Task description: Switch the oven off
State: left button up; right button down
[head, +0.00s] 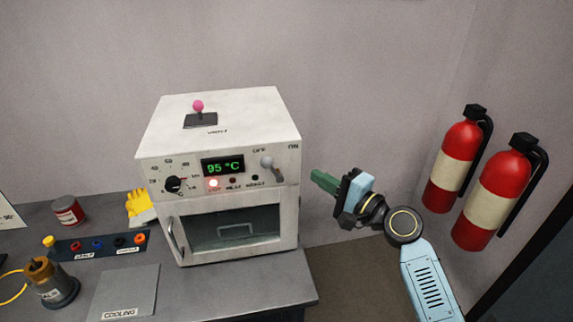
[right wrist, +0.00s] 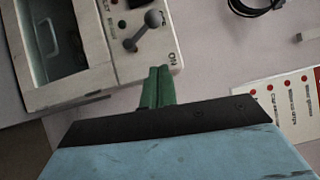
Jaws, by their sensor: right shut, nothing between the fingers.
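The oven (head: 165,150) is a white box on the grey table, with a closed glass door (head: 232,228). Its display (head: 223,167) is lit green and reads 95 °C, and a red lamp (head: 213,184) glows below it. The grey switch lever (head: 267,162) sits at the panel's upper right, its round end near OFF and its other end slanting down right. The switch also shows in the right wrist view (right wrist: 153,19). My right gripper (head: 318,178) is shut and empty, its green fingers (right wrist: 157,86) just right of the oven, apart from the switch. My left gripper is out of view.
A pink-knobbed lever (head: 198,106) stands on the oven's top. A black dial (head: 173,184) is at the panel's left. Two red extinguishers (head: 490,205) hang on the right wall. A cooling plate (head: 125,290), connector strip (head: 95,245) and yellow glove (head: 139,206) lie left.

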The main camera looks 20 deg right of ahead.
aim_at(272, 169)
jog(key=w+a+p, duration=0.2)
jog(key=w+a, duration=0.3)
jog(key=a, duration=0.1)
jog(key=shift+w+a+r, duration=0.2)
jog(key=shift+w+a, duration=0.15)
jog(key=shift+a, duration=0.1)
